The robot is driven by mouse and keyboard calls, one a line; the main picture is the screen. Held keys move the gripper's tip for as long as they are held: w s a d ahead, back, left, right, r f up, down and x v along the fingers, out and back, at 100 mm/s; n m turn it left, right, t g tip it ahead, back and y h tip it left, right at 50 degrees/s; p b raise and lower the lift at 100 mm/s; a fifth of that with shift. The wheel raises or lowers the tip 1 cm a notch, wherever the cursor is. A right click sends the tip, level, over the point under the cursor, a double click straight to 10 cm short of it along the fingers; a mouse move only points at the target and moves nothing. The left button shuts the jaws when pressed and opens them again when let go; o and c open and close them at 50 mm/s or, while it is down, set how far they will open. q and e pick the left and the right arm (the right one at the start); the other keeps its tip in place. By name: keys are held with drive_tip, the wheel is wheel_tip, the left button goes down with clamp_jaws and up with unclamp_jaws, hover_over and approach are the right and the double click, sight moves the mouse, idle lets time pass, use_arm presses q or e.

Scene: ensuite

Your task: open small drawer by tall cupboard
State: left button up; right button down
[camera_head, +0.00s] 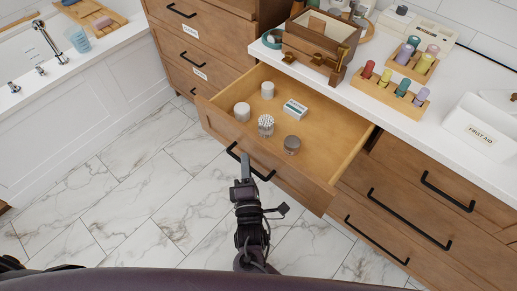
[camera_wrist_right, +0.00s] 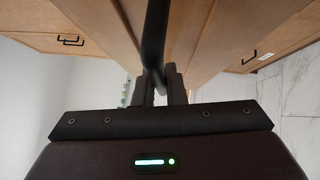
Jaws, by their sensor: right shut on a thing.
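The small drawer (camera_head: 315,190) stands pulled out from the wooden vanity, beside the tall cupboard (camera_head: 195,45). Inside it are white jars, a jar of cotton swabs (camera_head: 266,124), a small box and a grey-lidded jar. Its black bar handle (camera_head: 262,172) is on the drawer front.
The white countertop (camera_head: 360,100) holds a wooden box (camera_head: 320,40), trays of coloured bottles and a First Aid box (camera_head: 480,130). Other shut drawers with black handles are at right. A white bathtub (camera_head: 70,90) stands at left. The marble floor (camera_head: 130,190) is clear.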

drive_tip(key=shift+s+a, duration=0.8)
drive_tip(key=shift+s, duration=0.3)
drive_tip(key=c, duration=1.5)
unclamp_jaws()
drive_tip(key=v, duration=0.8)
drive_tip(key=shift+w, duration=0.1)
